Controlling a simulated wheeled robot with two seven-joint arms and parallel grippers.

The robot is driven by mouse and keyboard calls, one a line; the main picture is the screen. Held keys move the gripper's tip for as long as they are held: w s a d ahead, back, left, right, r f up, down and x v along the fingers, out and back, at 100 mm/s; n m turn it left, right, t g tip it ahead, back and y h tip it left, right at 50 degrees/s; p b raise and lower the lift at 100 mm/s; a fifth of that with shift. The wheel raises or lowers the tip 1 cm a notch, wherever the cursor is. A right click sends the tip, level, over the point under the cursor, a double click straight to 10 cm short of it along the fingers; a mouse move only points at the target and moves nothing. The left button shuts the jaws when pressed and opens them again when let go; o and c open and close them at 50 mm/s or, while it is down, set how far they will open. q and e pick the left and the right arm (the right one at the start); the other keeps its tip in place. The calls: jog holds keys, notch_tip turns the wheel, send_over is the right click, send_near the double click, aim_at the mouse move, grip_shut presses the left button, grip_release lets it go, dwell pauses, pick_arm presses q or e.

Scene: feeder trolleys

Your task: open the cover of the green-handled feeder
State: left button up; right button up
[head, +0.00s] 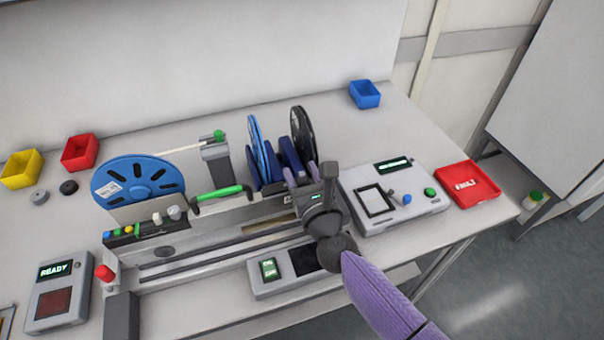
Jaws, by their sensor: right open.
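The feeder with the green handle (222,192) lies in the middle left of the bench, with a blue reel (138,182) at its left end. A pale strip runs from the reel toward a grey post with a green knob (219,135). I cannot clearly make out the cover or whether it is open. My right gripper (303,174) is open, to the right of the green handle and apart from it, in front of the upright reels. It hides part of the feeder bank behind it. My left gripper is not in view.
Blue reels (258,145) and a black reel (301,130) stand upright behind my right gripper. A grey device (430,204) and a red tray (467,184) are at the right. A READY box (58,303) is at the left front. The back right bench is mostly clear.

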grip_shut()
dwell(0.8)
dwell(0.5)
